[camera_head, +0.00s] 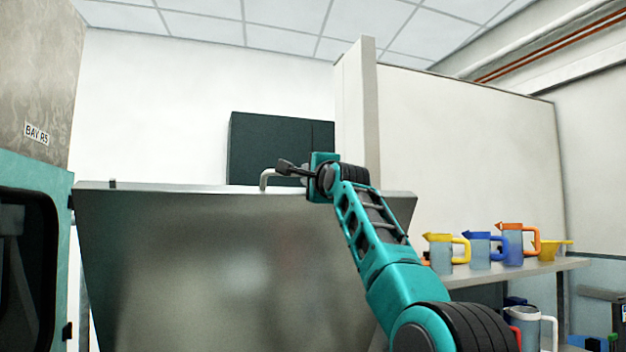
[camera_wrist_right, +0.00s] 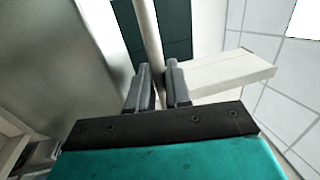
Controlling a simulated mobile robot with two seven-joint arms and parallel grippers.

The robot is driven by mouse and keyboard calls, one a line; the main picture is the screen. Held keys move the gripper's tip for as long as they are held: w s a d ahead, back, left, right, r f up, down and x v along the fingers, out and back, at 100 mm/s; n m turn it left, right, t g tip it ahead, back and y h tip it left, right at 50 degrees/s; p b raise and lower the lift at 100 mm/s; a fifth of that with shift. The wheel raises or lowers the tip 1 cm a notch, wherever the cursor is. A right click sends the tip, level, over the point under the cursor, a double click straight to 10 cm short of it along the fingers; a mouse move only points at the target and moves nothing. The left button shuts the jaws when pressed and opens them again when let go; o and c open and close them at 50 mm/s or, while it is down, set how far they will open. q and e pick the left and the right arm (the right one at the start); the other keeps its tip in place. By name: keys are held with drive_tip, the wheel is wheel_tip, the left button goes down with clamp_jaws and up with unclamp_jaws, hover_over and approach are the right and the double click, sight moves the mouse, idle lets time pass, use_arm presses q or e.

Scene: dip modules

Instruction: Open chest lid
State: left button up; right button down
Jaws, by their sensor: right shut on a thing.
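The chest lid (camera_head: 220,265) is a large grey metal panel. It stands raised and steeply tilted across the lower left and middle of the head view, and fills the left of the right wrist view (camera_wrist_right: 45,60). A pale bar handle (camera_head: 265,179) stands at its top edge. My right gripper (camera_head: 284,168) is at this handle, and in the right wrist view its two fingers (camera_wrist_right: 160,80) are shut around the pale bar (camera_wrist_right: 150,35). The chest's inside is hidden. My left gripper is not in view.
A shelf (camera_head: 545,267) at the right holds several colored jugs, including a blue-topped one (camera_head: 480,252). A dark cabinet (camera_head: 270,145) hangs on the wall behind the lid. A teal machine (camera_head: 60,200) stands at the left, close to the lid.

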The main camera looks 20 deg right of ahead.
drive_tip(key=shift+w, duration=0.1)
idle(0.3)
drive_tip(key=c, duration=1.2)
unclamp_jaws()
drive_tip(key=shift+d, duration=0.1)
drive_tip(key=shift+b+v, duration=4.1)
drive_tip(key=shift+v, duration=2.4)
